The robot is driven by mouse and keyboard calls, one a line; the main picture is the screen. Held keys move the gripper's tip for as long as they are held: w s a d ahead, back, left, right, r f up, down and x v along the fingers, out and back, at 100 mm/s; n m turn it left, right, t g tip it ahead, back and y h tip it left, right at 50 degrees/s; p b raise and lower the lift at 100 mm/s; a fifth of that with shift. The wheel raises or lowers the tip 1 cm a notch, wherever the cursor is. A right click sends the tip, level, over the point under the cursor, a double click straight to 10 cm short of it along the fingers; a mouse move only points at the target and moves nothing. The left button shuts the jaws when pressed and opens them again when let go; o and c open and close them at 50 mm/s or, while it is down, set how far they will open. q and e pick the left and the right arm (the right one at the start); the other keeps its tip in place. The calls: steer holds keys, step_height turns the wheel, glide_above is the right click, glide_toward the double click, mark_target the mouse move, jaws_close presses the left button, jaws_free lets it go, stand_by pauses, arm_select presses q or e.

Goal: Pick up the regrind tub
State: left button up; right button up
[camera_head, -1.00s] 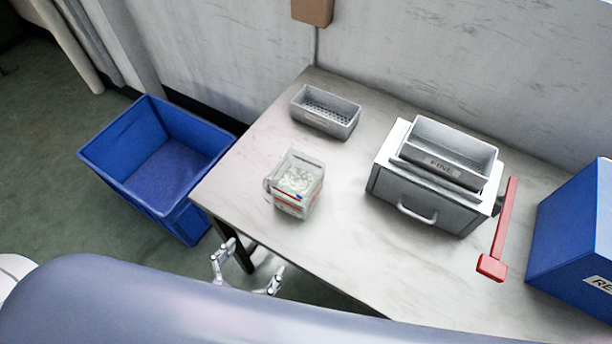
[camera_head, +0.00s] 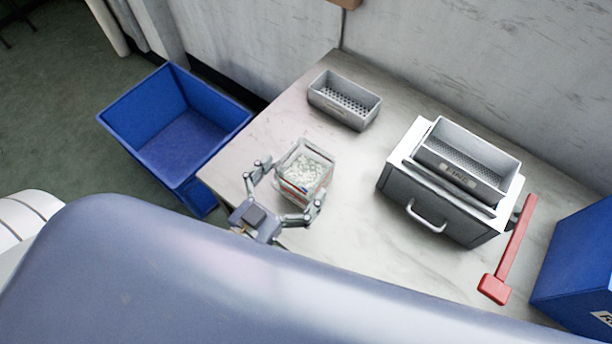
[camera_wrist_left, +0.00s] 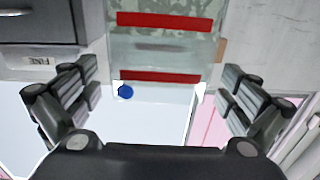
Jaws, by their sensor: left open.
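The regrind tub (camera_head: 306,168) is a clear, square-sided container with pale granules in it and red marking on its side. It stands upright on the table near the left edge. My left gripper (camera_head: 290,185) is open at the tub's near side, with one finger to its left and one towards its near right. In the left wrist view the tub (camera_wrist_left: 165,45), with two red bands, lies ahead between the spread fingers (camera_wrist_left: 160,80). I cannot tell whether either finger touches it. My right gripper is not in view.
A grey perforated tray (camera_head: 345,100) stands behind the tub. Blue bins stand left (camera_head: 175,130) and right (camera_head: 575,265). The table (camera_head: 350,235) is clear between.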

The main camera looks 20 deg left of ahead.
mark_target(318, 148)
arm_select(q)
steer(key=x, duration=0.3)
steer(key=shift+w+d+r, duration=0.1)
steer(key=shift+w, duration=0.05)
steer(key=shift+w+d, duration=0.1)
steer(key=shift+w, duration=0.15)
steer(key=c, duration=1.9)
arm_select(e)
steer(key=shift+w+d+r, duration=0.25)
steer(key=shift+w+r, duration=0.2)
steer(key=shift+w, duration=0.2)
arm_select(q)
steer(key=shift+r, duration=0.1)
steer(key=shift+r, duration=0.4)
steer(key=s+d+r, duration=0.2)
steer(key=s, duration=0.5)
steer(key=s+d+r+b, duration=0.1)
steer(key=s+d+r, duration=0.1)
steer(key=s, duration=0.6)
steer(key=shift+d, duration=0.65)
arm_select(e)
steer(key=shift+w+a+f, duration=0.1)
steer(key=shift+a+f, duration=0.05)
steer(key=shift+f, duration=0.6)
